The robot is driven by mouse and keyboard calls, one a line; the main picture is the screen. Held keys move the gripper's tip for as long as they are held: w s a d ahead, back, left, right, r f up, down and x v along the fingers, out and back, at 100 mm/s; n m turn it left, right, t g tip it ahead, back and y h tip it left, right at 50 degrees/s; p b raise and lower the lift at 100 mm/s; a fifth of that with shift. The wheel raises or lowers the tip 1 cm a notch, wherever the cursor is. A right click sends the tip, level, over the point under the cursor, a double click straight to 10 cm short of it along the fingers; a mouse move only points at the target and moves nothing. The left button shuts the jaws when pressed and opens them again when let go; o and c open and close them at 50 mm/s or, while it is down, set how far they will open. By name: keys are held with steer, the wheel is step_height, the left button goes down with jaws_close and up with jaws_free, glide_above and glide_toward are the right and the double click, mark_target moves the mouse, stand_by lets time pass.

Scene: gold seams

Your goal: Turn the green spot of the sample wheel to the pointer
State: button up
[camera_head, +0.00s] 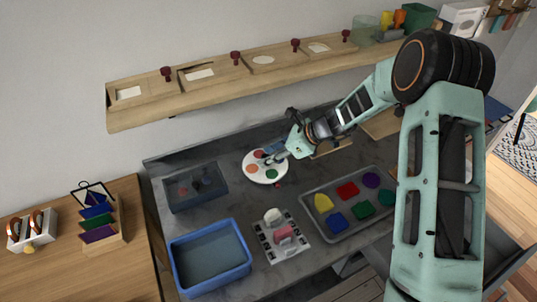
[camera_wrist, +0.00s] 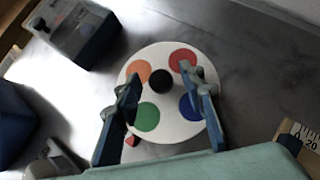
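The white sample wheel (camera_head: 265,178) lies flat on the grey bench. In the wrist view, the wheel (camera_wrist: 177,129) has orange (camera_wrist: 139,70), red (camera_wrist: 182,60), green (camera_wrist: 147,117) and blue (camera_wrist: 188,107) spots around a black central knob (camera_wrist: 161,81). The small red pointer (camera_wrist: 132,141) sits just outside the rim. The green spot is the nearest to it, roughly in line between knob and pointer. The pointer also shows in the head view (camera_head: 278,185). My gripper (camera_wrist: 160,76) is over the wheel, its fingers apart on either side of the knob, with visible gaps.
A dark clear-sided bin (camera_head: 195,187) stands left of the wheel and a blue tub (camera_head: 210,258) in front left. A grey tray (camera_head: 345,207) with coloured shapes is at right, and a white rack (camera_head: 281,236) in front. A wooden shelf (camera_head: 240,78) runs along the wall behind.

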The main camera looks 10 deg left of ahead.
steer(key=v, duration=1.2)
steer(key=shift+w+r, duration=0.1)
